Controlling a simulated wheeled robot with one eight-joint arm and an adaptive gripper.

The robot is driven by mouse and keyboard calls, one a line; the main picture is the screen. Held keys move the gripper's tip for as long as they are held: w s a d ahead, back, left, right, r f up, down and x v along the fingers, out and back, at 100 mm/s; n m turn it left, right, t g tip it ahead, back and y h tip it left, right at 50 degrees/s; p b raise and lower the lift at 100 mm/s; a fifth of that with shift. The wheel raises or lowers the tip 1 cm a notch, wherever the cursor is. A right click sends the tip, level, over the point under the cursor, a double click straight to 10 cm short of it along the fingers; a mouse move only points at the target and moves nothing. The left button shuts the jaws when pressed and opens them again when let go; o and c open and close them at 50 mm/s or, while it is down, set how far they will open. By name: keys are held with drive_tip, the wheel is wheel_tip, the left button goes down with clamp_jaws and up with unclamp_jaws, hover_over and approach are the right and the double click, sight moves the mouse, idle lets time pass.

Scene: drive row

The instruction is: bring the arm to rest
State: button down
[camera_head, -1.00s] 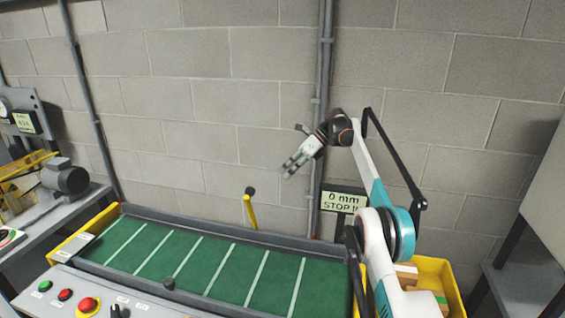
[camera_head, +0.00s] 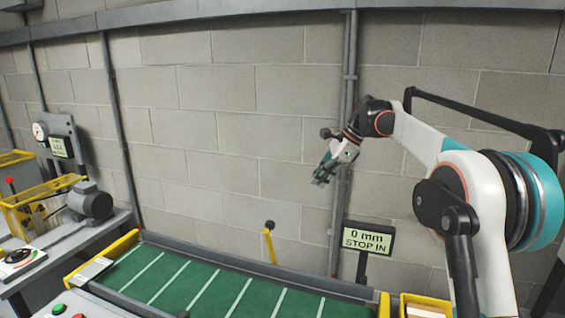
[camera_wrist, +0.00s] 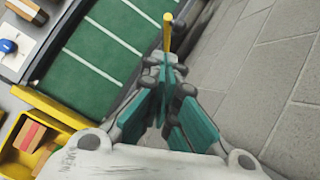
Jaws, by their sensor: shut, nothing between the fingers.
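My gripper (camera_head: 321,177) hangs in the air in front of the block wall, above the back edge of the green conveyor. In the head view its fingers point down and to the left. In the wrist view my gripper (camera_wrist: 166,70) has its fingertips together, with nothing between them. My white and teal arm reaches in from the right, with its elbow high and close to the head camera.
The green conveyor belt (camera_head: 203,290) with white stripes lies below. A yellow post (camera_head: 268,246) stands at its back edge. A display reading "0 mm STOP IN" (camera_head: 367,240) stands right. A yellow bin (camera_wrist: 22,139) holds blocks. A motor bench (camera_head: 89,203) is left.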

drive_tip(key=s+d+r+n+t+h+b, duration=0.15)
drive_tip(key=s+n, duration=0.25)
drive_tip(key=s, duration=0.8)
drive_tip(key=s+d+n+t+h, duration=0.1)
drive_tip(key=s+d+n+h, duration=0.2)
drive_tip(key=s, duration=0.8)
drive_tip(key=s+d+f+n+t+h+b, duration=0.1)
drive_tip(key=s+f+n, duration=0.4)
drive_tip(key=s, duration=0.6)
drive_tip(key=s+d+f+n+t+b, duration=0.1)
drive_tip(key=s+f+n, duration=0.4)
drive_tip(key=s+f, duration=0.5)
drive_tip(key=shift+s+d+t+h, duration=0.35)
drive_tip(key=shift+s+d+t, duration=0.3)
drive_tip(key=shift+d, duration=0.4)
drive_tip(key=shift+f, duration=0.1)
